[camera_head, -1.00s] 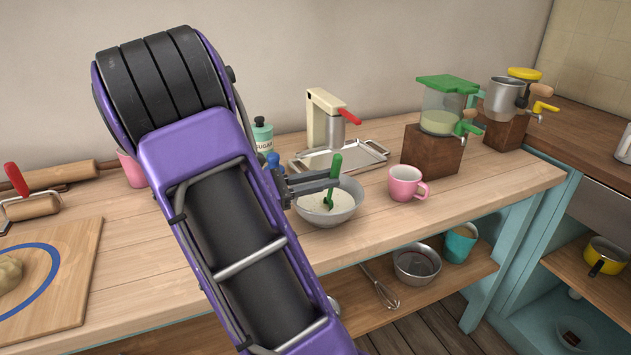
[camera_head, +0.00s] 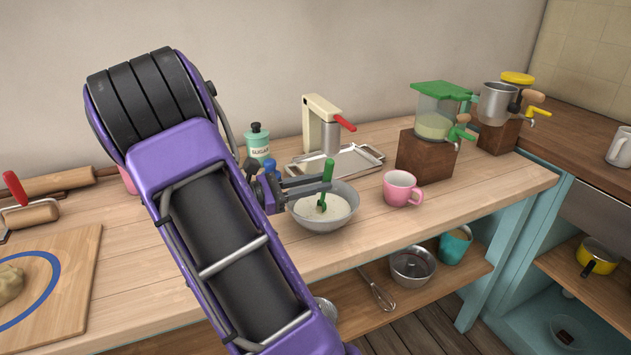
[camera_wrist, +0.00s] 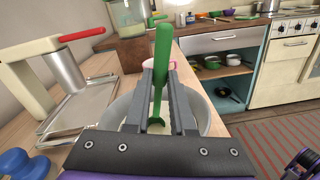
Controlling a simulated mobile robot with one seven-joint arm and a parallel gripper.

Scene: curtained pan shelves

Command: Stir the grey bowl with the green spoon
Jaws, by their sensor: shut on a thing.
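The grey bowl (camera_head: 345,218) stands on the wooden counter and holds a pale, creamy content. The green spoon (camera_head: 328,172) stands nearly upright, its lower end inside the bowl. My gripper (camera_head: 328,182) is shut on the spoon's handle, above the bowl. In the wrist view the green spoon (camera_wrist: 161,70) rises between the two fingers of my gripper (camera_wrist: 160,78), and the grey bowl (camera_wrist: 205,118) lies behind and below them. The fingers hide part of the bowl. I cannot tell whether the spoon touches the bowl's bottom.
A pink mug (camera_head: 401,188) stands close to the bowl's right. A metal tray (camera_head: 362,160) with a cream press (camera_head: 320,122) is behind it. A sugar jar (camera_head: 258,142) stands at the back left. Dispensers with wooden bases (camera_head: 427,155) are farther right. The counter's front edge is near the bowl.

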